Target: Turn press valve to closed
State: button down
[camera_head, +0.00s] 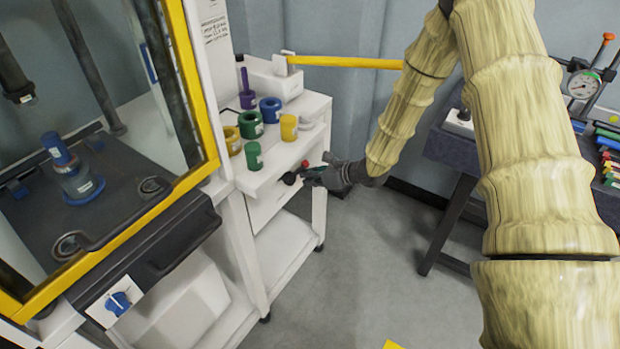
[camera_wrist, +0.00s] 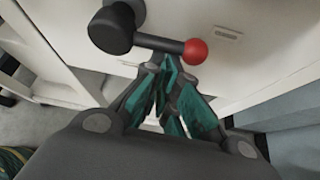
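A black lever with a red ball on its end (camera_wrist: 196,51) sticks out from a round black hub (camera_wrist: 112,28) on the white cabinet front. It looks like the valve handle, and no label shows. In the wrist view the lever lies sideways, hub left and ball right. My gripper (camera_wrist: 165,64) has its teal-padded fingers drawn together, tips just below the lever's shaft; I cannot tell if they touch it. Nothing shows between them. In the head view my gripper (camera_head: 312,173) is at the cabinet front beside the black hub (camera_head: 289,178).
Coloured cups and rings, including a green ring (camera_head: 250,125), stand on the white cart above. A yellow-framed press enclosure (camera_head: 192,80) is at left, with a blue knob (camera_head: 118,303) on a white plate below. A dark table with a gauge (camera_head: 583,85) is right. Floor between is clear.

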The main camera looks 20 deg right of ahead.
notch_tip(320, 180, down, 4)
jog(key=b, duration=0.4)
jog(key=v, duration=1)
jog(key=shift+s, duration=0.5)
jog(key=s+a+f+n+g, duration=0.45)
jog(key=s+f, duration=0.25)
jog(key=s, duration=0.2)
jog(key=s+d+f+n+g+h+p, duration=0.1)
jog(key=s+f+n+g+h, duration=0.2)
jog(key=s+n, duration=0.45)
jog(key=s+d+f+n+g+h+p, duration=0.15)
jog(key=s+f+n+h, duration=0.35)
jog(key=s, duration=0.6)
jog(key=s+d+f+n+g+h+p, duration=0.1)
jog(key=s+f+n+g, duration=0.1)
jog(key=s+f+n, duration=0.5)
jog(key=s+a+n+t+y+p, duration=0.1)
jog(key=s+a+n+t, duration=0.1)
jog(key=s+a+n, duration=0.2)
jog(key=shift+s+a+r, duration=0.35)
jog(key=shift+s+a, duration=0.4)
jog(key=shift+a, duration=0.2)
